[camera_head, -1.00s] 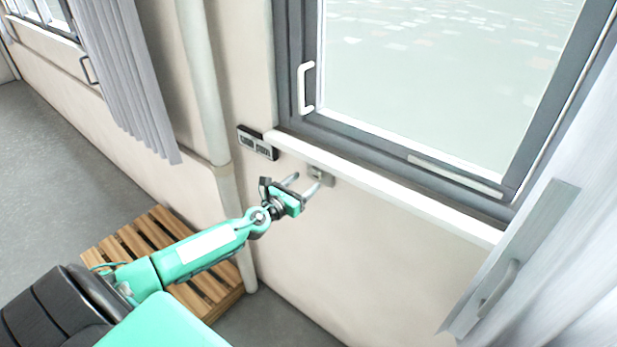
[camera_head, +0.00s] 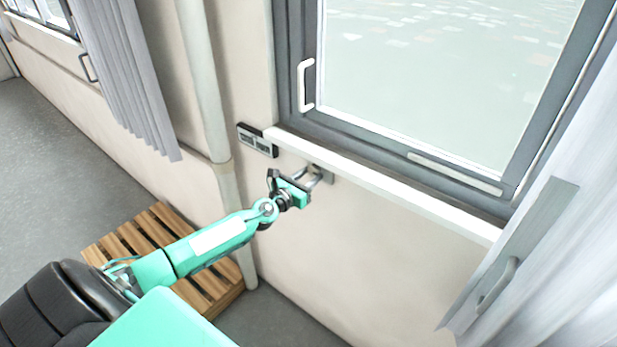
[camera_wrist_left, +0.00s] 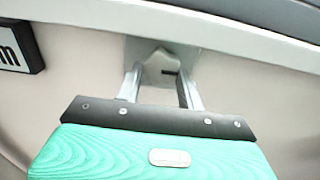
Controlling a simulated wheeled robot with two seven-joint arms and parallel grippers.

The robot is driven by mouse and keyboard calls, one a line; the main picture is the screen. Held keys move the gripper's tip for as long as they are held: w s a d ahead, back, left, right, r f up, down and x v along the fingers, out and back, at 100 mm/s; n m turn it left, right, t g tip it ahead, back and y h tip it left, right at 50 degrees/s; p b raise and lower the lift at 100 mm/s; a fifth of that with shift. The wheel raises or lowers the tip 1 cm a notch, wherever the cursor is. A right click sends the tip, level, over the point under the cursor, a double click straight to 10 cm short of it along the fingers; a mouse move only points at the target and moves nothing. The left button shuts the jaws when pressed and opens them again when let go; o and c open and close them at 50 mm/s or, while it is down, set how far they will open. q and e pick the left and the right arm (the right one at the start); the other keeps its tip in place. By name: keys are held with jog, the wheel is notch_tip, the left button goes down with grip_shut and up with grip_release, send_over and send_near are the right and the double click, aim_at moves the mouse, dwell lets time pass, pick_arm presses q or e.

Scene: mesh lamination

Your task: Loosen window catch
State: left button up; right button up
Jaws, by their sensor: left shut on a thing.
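The window catch (camera_head: 325,173) is a small grey metal fitting on the wall just below the white sill. In the left wrist view the catch (camera_wrist_left: 160,70) is a grey plate with a raised knob and a dark slot. My left gripper (camera_head: 314,176) reaches it from the lower left in the head view. Its two fingers (camera_wrist_left: 161,82) lie on either side of the knob, shut on it. The fingertips partly hide the catch in the head view. My right gripper is in neither view.
A dark-framed window with a white handle (camera_head: 306,86) stands above the white sill (camera_head: 400,195). A black-and-grey sign plate (camera_head: 257,141) is left of the catch. A wooden pallet (camera_head: 150,225) lies on the floor below. A grey curtain (camera_head: 560,290) hangs at the right.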

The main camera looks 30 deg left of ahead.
pick_arm(q)
jog(key=shift+n, duration=0.3)
jog(key=n+b, duration=0.1)
jog(key=n, duration=0.2)
jog(key=shift+n, duration=0.4)
jog(key=n, duration=0.4)
jog(key=shift+d+r+n, duration=0.1)
jog(key=shift+n, duration=0.2)
jog(key=n, duration=0.3)
jog(key=shift+n, duration=0.3)
jog(key=n, duration=0.5)
jog(key=shift+r, duration=0.15)
jog(key=shift+n, duration=0.3)
